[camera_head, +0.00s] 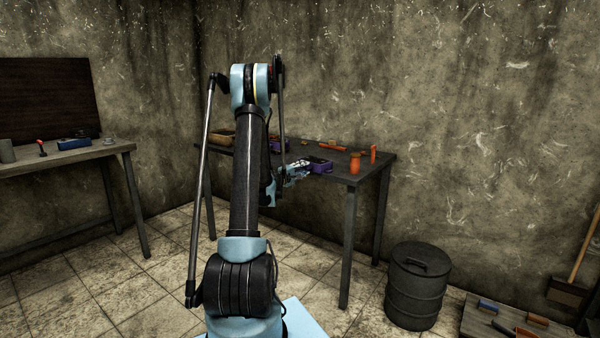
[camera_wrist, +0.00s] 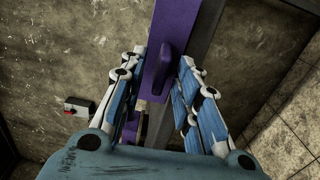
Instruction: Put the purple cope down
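The purple cope (camera_head: 320,166) is at the front edge of the dark table in the head view. In the wrist view it is a long purple block (camera_wrist: 178,22) with a raised purple handle (camera_wrist: 158,70). My gripper (camera_head: 300,168) reaches it from the left in the head view. In the wrist view my gripper (camera_wrist: 162,65) has one finger on each side of the handle. Contact between the cope's underside and the table is hidden.
The dark table (camera_head: 352,184) also bears orange pieces (camera_head: 354,163), another purple piece (camera_head: 278,145) and a tan box (camera_head: 222,137). A second table (camera_head: 70,155) stands left with a blue block (camera_head: 74,144). A dark barrel (camera_head: 415,290) stands on the floor to the right.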

